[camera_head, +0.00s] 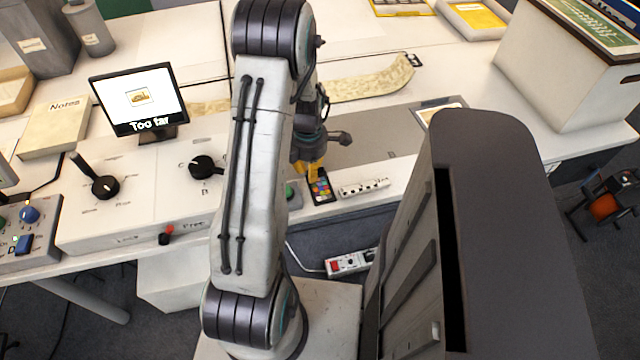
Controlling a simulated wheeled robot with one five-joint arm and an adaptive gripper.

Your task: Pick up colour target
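The colour target (322,189) is a small dark card with rows of coloured patches. It lies near the front edge of the white table, right of my arm. My gripper (312,172) has yellow-orange fingers and points down just above and behind the card's far end. The fingers overlap that end in the picture, so I cannot tell whether they touch it. They are small and partly behind the wrist, and the gap between them is not clear.
A white strip (364,187) lies right of the card, and a green button (292,194) is left of it. A monitor (138,98) reads "Too far". A control panel with knobs (205,167) stands left. A large box (565,75) stands at the right.

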